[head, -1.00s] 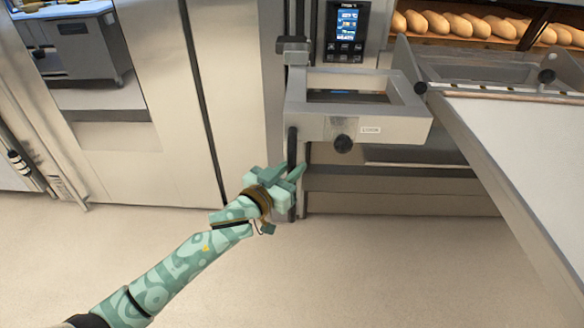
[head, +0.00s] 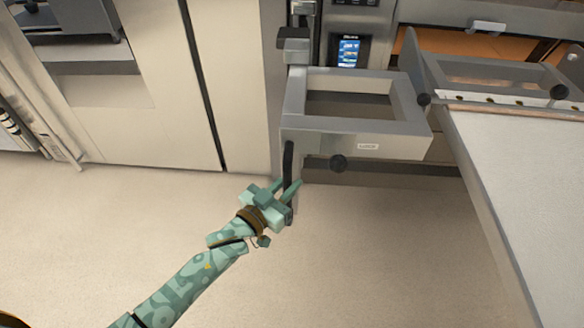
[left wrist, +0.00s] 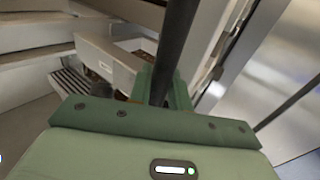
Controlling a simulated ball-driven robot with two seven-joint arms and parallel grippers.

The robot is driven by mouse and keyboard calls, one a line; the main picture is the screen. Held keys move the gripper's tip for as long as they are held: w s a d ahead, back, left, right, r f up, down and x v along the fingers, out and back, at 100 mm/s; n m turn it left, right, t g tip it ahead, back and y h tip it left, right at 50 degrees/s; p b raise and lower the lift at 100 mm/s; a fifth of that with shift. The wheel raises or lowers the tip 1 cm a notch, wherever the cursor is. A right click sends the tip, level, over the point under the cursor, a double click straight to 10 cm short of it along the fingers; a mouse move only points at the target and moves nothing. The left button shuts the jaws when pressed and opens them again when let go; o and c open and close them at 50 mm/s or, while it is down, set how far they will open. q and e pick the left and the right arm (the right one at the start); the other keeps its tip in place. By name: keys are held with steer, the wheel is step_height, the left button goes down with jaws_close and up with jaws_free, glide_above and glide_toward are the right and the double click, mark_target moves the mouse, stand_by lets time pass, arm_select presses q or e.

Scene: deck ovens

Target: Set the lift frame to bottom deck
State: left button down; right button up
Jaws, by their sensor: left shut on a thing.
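My left gripper (head: 284,190) is shut around the lower part of this bar. In the left wrist view the dark bar (left wrist: 178,45) rises between the green fingers, with the frame (left wrist: 108,62) behind it. My right gripper is not in view.
A lit oven display (head: 348,50) is just behind the frame. A pale loading surface (head: 530,190) joins at the right, in front of an oven opening with an orange glow. Tall steel doors (head: 130,110) stand at the left. The floor below my arm is clear.

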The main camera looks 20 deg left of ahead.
arm_select(q)
step_height(320, 180, down, 11)
steer(key=b, duration=0.4)
steer(key=shift+d+f+b, duration=0.1)
steer(key=shift+f+b, duration=0.05)
steer(key=shift+b, duration=0.25)
step_height(320, 180, down, 4)
steer(key=shift+f+b, duration=0.2)
steer(key=shift+b, duration=1)
steer(key=shift+r, duration=0.2)
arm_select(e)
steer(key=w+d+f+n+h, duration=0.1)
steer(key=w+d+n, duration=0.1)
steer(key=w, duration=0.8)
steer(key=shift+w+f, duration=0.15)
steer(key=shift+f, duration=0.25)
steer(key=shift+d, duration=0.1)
arm_select(q)
steer(key=c, duration=1.3)
jaws_free()
steer(key=shift+c, duration=0.2)
